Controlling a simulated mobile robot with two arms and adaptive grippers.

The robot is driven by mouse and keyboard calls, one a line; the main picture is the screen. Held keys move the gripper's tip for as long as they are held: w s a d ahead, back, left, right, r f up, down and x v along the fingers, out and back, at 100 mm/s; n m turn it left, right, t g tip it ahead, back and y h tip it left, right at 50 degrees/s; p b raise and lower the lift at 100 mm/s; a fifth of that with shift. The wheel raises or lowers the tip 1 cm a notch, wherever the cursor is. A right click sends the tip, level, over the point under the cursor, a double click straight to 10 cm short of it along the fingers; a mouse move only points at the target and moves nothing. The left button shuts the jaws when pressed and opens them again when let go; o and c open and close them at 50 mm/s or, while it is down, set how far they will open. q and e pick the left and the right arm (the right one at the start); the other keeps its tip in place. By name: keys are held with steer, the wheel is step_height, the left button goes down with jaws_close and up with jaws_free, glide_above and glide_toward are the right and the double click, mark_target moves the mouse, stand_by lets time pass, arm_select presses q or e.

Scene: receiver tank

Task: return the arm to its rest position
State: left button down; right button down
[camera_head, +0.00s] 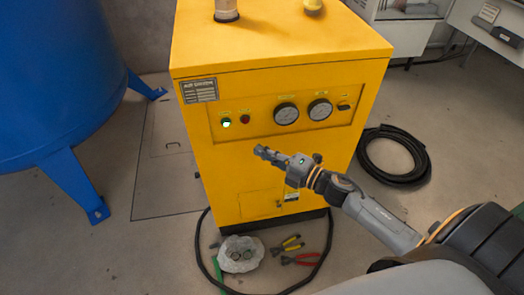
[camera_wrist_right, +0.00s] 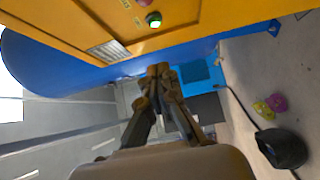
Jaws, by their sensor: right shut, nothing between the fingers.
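My right arm reaches in from the lower right in the head view. Its gripper (camera_head: 264,152) is shut and empty, in front of the yellow cabinet (camera_head: 240,180), below the panel with the gauges. In the right wrist view the fingers of this gripper (camera_wrist_right: 159,70) come together at their tips with nothing between them. The green lit button (camera_head: 226,122) on the panel is up and left of the fingertips; it also shows near the top of the right wrist view (camera_wrist_right: 153,20). My left gripper is not in view.
A blue tank (camera_head: 50,80) on legs stands at the left. A black coiled hose (camera_head: 392,155) lies on the floor at the right. A plastic bag (camera_head: 241,254) and red-handled pliers (camera_head: 300,259) lie before the cabinet. Open floor shows at the right.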

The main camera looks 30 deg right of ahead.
stand_by(0.4)
steer(key=s+d+f+m+g+h+p, duration=0.1)
steer(key=s+d+f+m+h, duration=0.2)
steer(key=f, duration=0.7)
steer(key=s+d+f+m+g+h, duration=0.25)
steer(key=f+m, duration=0.35)
steer(key=f, duration=0.3)
steer(key=s+d+f+m+g+h+p, duration=0.1)
steer(key=s+d+f+m+h, duration=0.2)
steer(key=f, duration=0.7)
steer(key=s+a+f+m+g, duration=0.3)
steer(key=s+f+m+g, duration=0.25)
steer(key=s+f, duration=0.85)
steer(key=s+a+f+m+g, duration=0.1)
steer(key=s+a+f, duration=0.1)
steer(key=s, duration=0.5)
steer(key=s+a+f+m+g, duration=0.1)
steer(key=s+a+f+g, duration=0.1)
steer(key=s, duration=0.4)
steer(key=s+a+f+m+g, duration=0.1)
steer(key=s+a+m, duration=0.1)
steer(key=s, duration=0.5)
steer(key=shift+s+a+f+g+p, duration=0.3)
steer(key=shift+s+f+p, duration=0.05)
steer(key=shift+f, duration=0.05)
steer(key=shift+h, duration=0.25)
